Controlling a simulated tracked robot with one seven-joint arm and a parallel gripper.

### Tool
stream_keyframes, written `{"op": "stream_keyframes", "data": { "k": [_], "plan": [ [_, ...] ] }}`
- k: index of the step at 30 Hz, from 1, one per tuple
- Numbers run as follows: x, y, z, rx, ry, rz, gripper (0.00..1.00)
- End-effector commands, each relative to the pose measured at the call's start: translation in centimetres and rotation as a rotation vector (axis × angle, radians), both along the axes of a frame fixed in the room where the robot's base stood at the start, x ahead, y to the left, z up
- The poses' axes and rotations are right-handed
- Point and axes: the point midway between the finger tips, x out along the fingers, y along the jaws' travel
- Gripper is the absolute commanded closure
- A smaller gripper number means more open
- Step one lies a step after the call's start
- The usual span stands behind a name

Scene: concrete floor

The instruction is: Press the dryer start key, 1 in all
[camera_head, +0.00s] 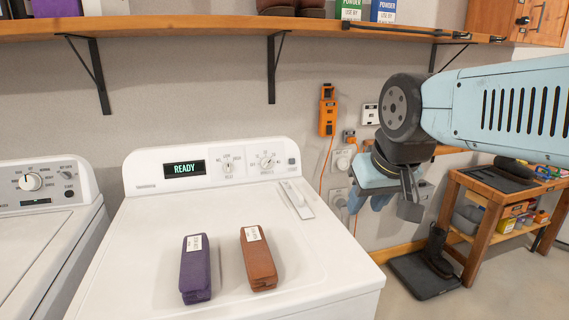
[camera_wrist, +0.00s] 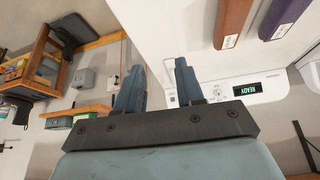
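The white dryer (camera_head: 150,235) stands in the middle of the head view, its lit panel display (camera_head: 184,169) reading READY. A small dark square key (camera_head: 292,161) sits at the panel's right end, beyond two round dials (camera_head: 267,162); its label is too small to read. The same key (camera_wrist: 173,98) shows near the fingers in the wrist view, where the panel appears upside down. My gripper (camera_head: 393,202) hangs to the right of the dryer panel, apart from it. In the wrist view my gripper (camera_wrist: 158,88) has its two fingers apart with nothing held between them.
A purple case (camera_head: 196,272) and a brown case (camera_head: 258,262) lie on the dryer top, with a pale flat strip (camera_head: 297,199) at its right. A washer (camera_head: 45,240) stands left. A wooden shelf (camera_head: 190,27) runs above. A wooden bench (camera_head: 490,195) stands right.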

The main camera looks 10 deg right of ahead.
Motion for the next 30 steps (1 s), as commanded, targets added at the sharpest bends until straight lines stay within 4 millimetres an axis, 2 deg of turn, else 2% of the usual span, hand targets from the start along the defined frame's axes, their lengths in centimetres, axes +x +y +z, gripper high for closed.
{"op": "stream_keyframes", "data": {
  "k": [2, 11, 30],
  "plan": [
    [0.0, 0.0, 0.0, 0.0, 0.0, 0.0, 0.7],
    [0.0, 0.0, 0.0, 0.0, 0.0, 0.0, 0.99],
    [0.0, 0.0, 0.0, 0.0, 0.0, 0.0, 1.0]
  ]
}}
